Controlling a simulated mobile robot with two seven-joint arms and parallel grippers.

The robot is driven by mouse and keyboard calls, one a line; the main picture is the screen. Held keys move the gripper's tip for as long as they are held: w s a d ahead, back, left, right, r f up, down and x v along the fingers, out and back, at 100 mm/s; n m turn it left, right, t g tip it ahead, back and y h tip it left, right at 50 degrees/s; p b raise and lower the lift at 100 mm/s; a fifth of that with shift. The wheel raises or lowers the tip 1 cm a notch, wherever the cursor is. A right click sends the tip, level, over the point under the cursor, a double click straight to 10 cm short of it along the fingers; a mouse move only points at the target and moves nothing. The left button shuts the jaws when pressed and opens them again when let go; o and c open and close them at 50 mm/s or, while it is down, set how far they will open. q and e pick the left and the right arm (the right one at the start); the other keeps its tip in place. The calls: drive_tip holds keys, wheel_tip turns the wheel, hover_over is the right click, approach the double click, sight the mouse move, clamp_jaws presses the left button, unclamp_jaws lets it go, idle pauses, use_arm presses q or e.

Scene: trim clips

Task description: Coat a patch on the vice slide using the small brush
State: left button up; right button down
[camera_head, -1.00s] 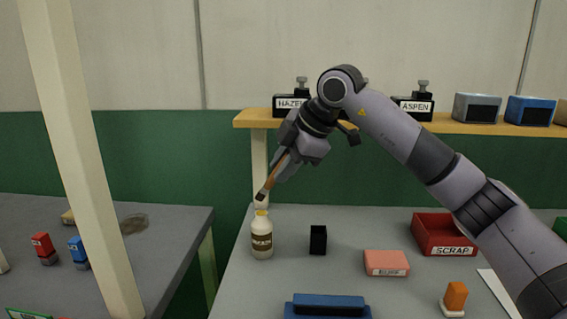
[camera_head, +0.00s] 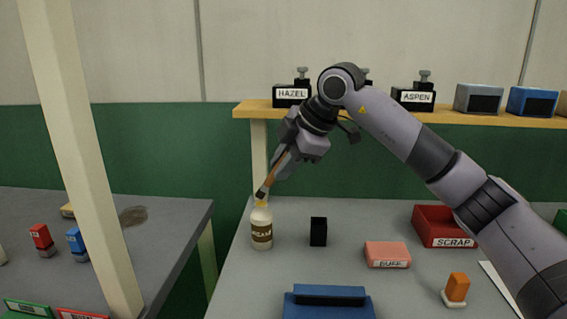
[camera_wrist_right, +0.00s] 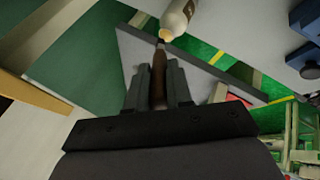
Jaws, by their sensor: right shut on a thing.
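My right gripper (camera_head: 284,158) is shut on the small brush (camera_head: 269,180), which has a brown wooden handle and a dark tip. The brush is tilted with its tip down, right at the yellow mouth of a cream bottle (camera_head: 261,228) with a brown label. I cannot tell whether the tip is inside the mouth. In the right wrist view the brush (camera_wrist_right: 159,75) points between the two fingers toward the bottle (camera_wrist_right: 178,18). Two dark vices labelled HAZEL (camera_head: 292,93) and ASPEN (camera_head: 414,97) stand on the wooden shelf, with another partly hidden by my arm. My left gripper is not in view.
The grey bench holds a black block (camera_head: 318,231), a pink BUFF block (camera_head: 387,254), a red SCRAP tray (camera_head: 442,224), an orange-handled item (camera_head: 456,290) and a blue object (camera_head: 328,303). A cream post (camera_head: 85,150) stands left, before a second table (camera_head: 160,250).

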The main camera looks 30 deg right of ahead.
drive_tip(key=shift+f+b, duration=0.35)
drive_tip(key=shift+f, duration=0.3)
idle(0.9)
wheel_tip(320, 180, up, 3)
drive_tip(key=shift+f+p, duration=0.1)
drive_tip(key=shift+p, duration=1.05)
drive_tip(key=shift+r+p, duration=1.9)
drive_tip(key=shift+r, duration=0.35)
drive_tip(key=shift+a+f, duration=0.1)
